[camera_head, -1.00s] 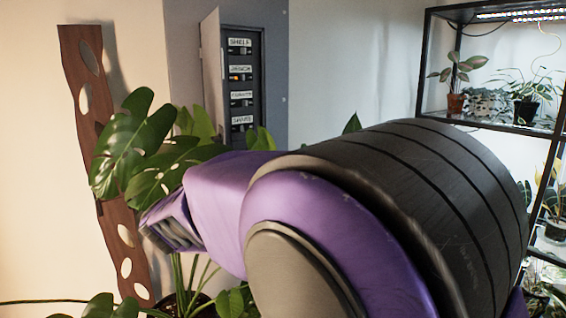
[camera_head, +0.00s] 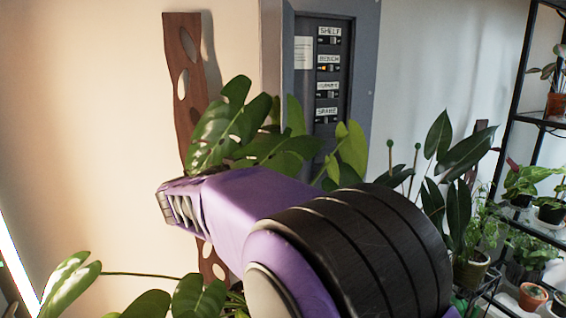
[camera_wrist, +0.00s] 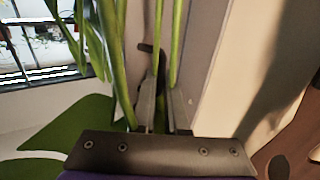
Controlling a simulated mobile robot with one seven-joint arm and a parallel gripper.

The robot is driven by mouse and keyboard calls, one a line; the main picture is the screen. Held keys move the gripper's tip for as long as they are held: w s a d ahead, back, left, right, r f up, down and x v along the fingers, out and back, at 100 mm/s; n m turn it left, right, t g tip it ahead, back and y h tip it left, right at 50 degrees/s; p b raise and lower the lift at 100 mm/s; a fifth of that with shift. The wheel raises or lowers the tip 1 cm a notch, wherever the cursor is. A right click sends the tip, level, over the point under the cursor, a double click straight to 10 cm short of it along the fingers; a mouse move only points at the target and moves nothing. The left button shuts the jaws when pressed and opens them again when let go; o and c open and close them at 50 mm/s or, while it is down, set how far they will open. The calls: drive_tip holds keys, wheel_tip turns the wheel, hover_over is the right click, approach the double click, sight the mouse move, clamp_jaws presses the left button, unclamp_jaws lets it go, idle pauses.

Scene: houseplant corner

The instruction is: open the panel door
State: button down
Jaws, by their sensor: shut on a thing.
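The panel door (camera_head: 288,70) stands swung out at the left side of the grey panel box. The row of labelled switches (camera_head: 328,70) inside shows. In the wrist view, my gripper (camera_wrist: 165,100) has its two fingers close together on a narrow dark piece (camera_wrist: 158,68), which looks like the door handle. Green stems (camera_wrist: 115,60) cross in front of the left finger and partly hide the grip. In the head view my own arm and the leaves hide the gripper and the lower part of the panel.
Large monstera leaves (camera_head: 225,130) hang in front of the panel's lower left. A brown wooden plank with holes (camera_head: 183,60) stands against the wall at left. A black plant shelf (camera_head: 515,110) with several pots is at right. Wall space between panel and shelf is clear above the plants.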

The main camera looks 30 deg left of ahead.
drive_tip(key=shift+w+d+f, duration=0.1)
drive_tip(key=c, duration=0.9)
unclamp_jaws()
drive_tip(key=shift+w, duration=0.1)
drive_tip(key=shift+c, duration=0.2)
drive_tip(key=s+a, duration=0.1)
drive_tip(key=s, duration=1.6)
drive_tip(key=shift+s+a, duration=0.25)
drive_tip(key=shift+w+b, duration=0.1)
drive_tip(key=shift+b, duration=0.2)
